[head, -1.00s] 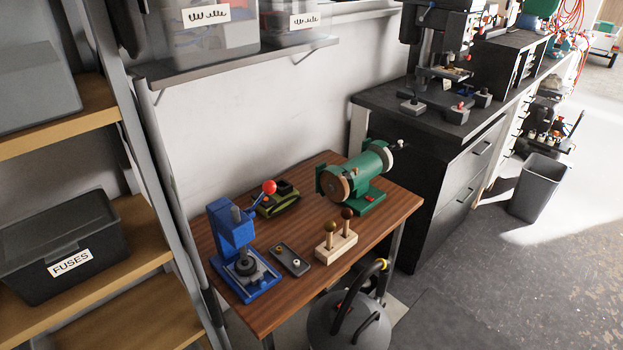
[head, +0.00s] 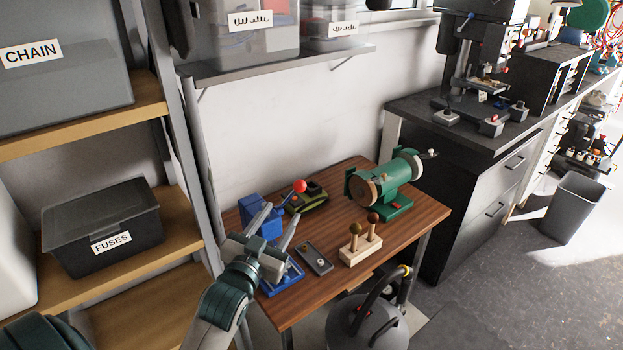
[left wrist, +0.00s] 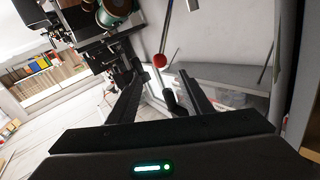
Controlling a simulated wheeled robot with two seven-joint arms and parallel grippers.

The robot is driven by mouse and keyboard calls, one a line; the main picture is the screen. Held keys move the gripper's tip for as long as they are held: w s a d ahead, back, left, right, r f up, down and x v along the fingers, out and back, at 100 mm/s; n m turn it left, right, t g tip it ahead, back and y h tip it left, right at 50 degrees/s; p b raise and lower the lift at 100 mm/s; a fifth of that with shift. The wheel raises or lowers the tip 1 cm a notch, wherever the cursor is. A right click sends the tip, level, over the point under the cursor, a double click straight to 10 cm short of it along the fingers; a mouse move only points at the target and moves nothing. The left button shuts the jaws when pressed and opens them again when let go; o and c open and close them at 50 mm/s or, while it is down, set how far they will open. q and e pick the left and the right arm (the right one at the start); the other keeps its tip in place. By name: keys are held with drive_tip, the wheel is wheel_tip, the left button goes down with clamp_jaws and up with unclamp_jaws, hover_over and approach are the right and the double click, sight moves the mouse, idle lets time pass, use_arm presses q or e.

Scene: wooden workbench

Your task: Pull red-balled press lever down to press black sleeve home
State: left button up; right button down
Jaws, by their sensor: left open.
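The blue press (head: 252,214) stands at the left end of the wooden bench, largely hidden behind my left gripper (head: 282,212). Its lever's red ball (head: 299,186) shows just above and beyond the gripper's fingertips, still high. In the left wrist view, the red ball (left wrist: 160,61) on its thin rod lies ahead, in line with the gap between the fingers and not gripped. My left gripper is open and empty. The black sleeve is not visible; my gripper covers that part of the press. My right gripper is out of view.
Right of the press are a dark tray (head: 314,258) with small parts, a wooden block (head: 360,250) with two knobbed pins, and a green grinder (head: 385,185). A green and black object (head: 309,197) lies behind the press. Shelving with a fuses box (head: 103,238) stands left.

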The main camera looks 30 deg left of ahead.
sight(302, 181)
use_arm(q)
drive_tip(key=w+a+p, duration=0.1)
drive_tip(key=w, duration=0.4)
drive_tip(key=w+a+p, duration=0.1)
drive_tip(key=w+p, duration=0.1)
drive_tip(key=w, duration=0.3)
drive_tip(key=w+a+p, duration=0.1)
drive_tip(key=w, duration=0.4)
drive_tip(key=shift+w+p, duration=0.1)
drive_tip(key=shift+p, duration=0.25)
drive_tip(key=shift+w+a, duration=0.15)
drive_tip(key=shift+w, duration=0.75)
clamp_jaws()
drive_tip(key=shift+f, duration=0.1)
